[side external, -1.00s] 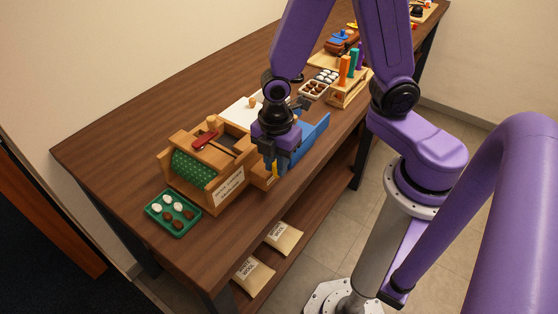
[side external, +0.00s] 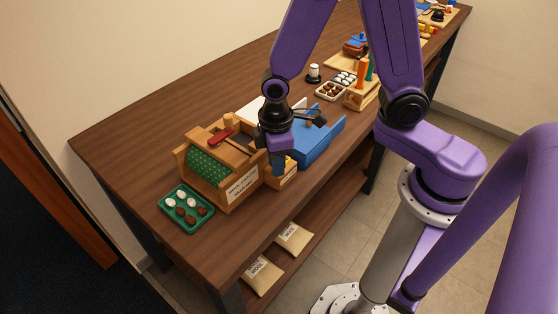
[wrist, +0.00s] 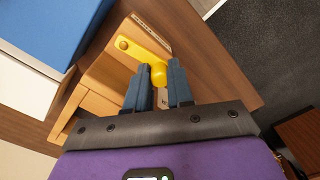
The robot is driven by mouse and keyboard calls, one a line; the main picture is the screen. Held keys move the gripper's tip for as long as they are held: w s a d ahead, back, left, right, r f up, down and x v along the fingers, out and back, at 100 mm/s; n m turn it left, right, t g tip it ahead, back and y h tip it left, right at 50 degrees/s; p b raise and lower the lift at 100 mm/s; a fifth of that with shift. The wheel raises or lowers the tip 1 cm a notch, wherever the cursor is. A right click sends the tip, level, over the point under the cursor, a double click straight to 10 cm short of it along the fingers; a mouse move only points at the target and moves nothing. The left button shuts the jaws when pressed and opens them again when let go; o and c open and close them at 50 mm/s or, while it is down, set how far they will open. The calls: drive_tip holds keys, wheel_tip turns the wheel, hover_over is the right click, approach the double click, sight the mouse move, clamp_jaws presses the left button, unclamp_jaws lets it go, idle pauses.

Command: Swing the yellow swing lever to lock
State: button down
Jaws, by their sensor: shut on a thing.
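In the side external view my gripper (side external: 279,168) points down at the front of the wooden block (side external: 287,178), beside the green-padded box. A bit of yellow shows beside the fingers there; most of the lever is hidden.
A wooden box with a green dotted pad (side external: 207,170) and red handle stands close left of my gripper. A blue part (side external: 318,142) is close on the right. A green tray (side external: 186,208) of egg-shaped pieces lies at front left. The table edge is just in front.

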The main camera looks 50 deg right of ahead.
drive_tip(key=shift+w, duration=0.1)
idle(0.4)
drive_tip(key=c, duration=1)
unclamp_jaws()
